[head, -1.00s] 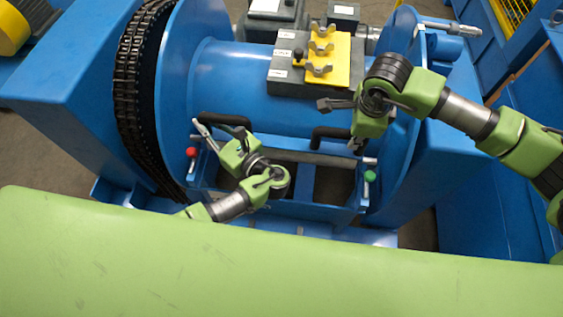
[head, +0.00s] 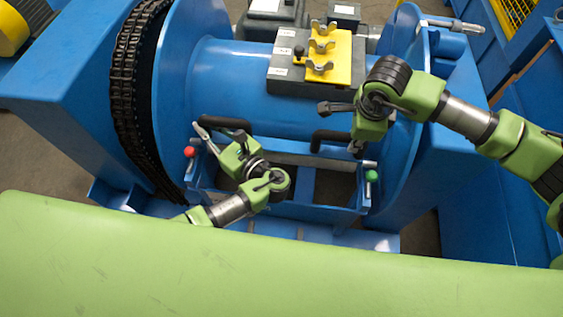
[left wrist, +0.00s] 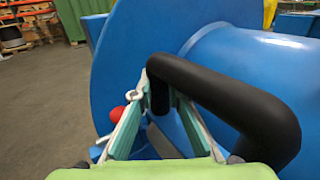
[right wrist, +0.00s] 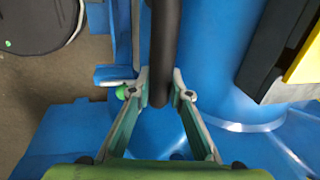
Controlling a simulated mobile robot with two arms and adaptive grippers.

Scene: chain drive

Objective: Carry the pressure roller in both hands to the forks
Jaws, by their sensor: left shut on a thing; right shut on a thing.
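The pressure roller shows mainly by its two black handles. My left gripper (head: 222,132) is shut on the left handle (head: 226,122), which crosses between its fingers in the left wrist view (left wrist: 235,100). My right gripper (head: 341,128) is shut on the right handle (head: 328,134), also seen in the right wrist view (right wrist: 165,45). A dark grey bar, apparently the roller body (head: 310,159), lies low between the blue forks. The left fork has a red knob (head: 189,151), the right fork a green knob (head: 371,175). Whether the roller's ends touch the forks I cannot tell.
A large blue drum (head: 235,75) with a black chain (head: 128,95) at its left stands just behind. A dark block with a yellow plate and wing nuts (head: 333,57) sits above it. Blue frame walls (head: 75,80) close in both sides.

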